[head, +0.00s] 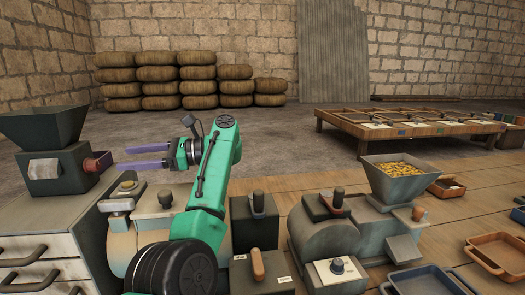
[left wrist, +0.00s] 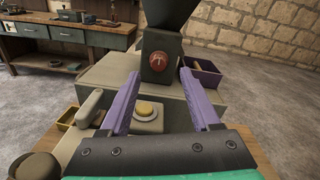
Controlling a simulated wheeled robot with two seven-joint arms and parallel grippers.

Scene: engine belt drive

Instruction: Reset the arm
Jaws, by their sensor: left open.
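My left gripper (head: 145,157) shows in the head view, on the green arm that rises from the lower middle and bends to the left. My right gripper is not in view.
A grey machine (head: 330,240) with a hopper of yellow pieces (head: 398,170) stands right of my arm. Trays (head: 430,282) lie at the right. Open floor lies between.

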